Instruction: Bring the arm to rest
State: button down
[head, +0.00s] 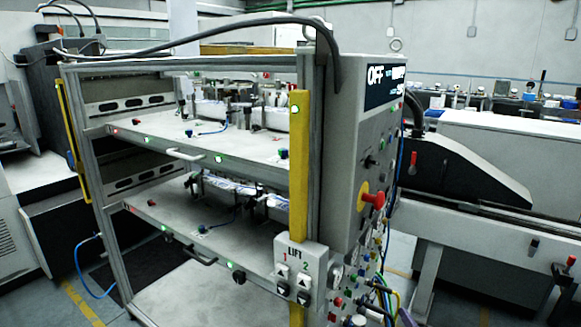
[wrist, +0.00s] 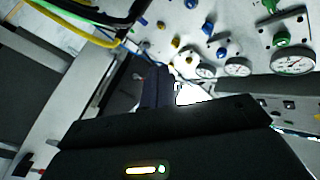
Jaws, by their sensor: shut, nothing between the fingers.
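My gripper (wrist: 158,88) shows in the wrist view as a dark body across the bottom with its fingers together in the middle. It is shut and empty. Behind it is the light panel (wrist: 250,35) with gauges and coloured fittings, and no contact with it shows. My arm and gripper do not show in the head view. There the label magazine (head: 303,180) stands in front, a metal frame with two shelves and a grey control box (head: 350,170) on its right side.
The box carries a red knob (head: 373,200) on a yellow base and a display reading OFF. A lift switch box (head: 300,270) is on the front post. Yellow and black cables (wrist: 85,30) hang close to my gripper. A black-covered machine (head: 460,175) stands to the right.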

jog(key=s+a+n+g+h, duration=0.1)
jog(key=s+a+n+g, duration=0.3)
jog(key=a+g, duration=0.55)
jog(key=s+a+r+g+h, duration=0.1)
jog(key=s+a+r+g, duration=0.2)
jog(key=s, duration=0.4)
jog(key=s+a+r+g+h, duration=0.1)
jog(key=s+a+r, duration=0.2)
jog(key=s+r, duration=0.35)
jog(key=s+a+r+g+h, duration=0.1)
jog(key=s+a+r+g, duration=0.15)
jog(key=s, duration=0.55)
jog(key=w+p+v, duration=0.3)
jog(key=p+v, duration=1.3)
jog(key=p, duration=0.1)
jog(key=shift+w+r+n, duration=0.15)
jog(key=shift+r+n, duration=0.15)
jog(key=shift+r, duration=0.3)
jog(key=shift+d, duration=0.15)
dwell(0.6)
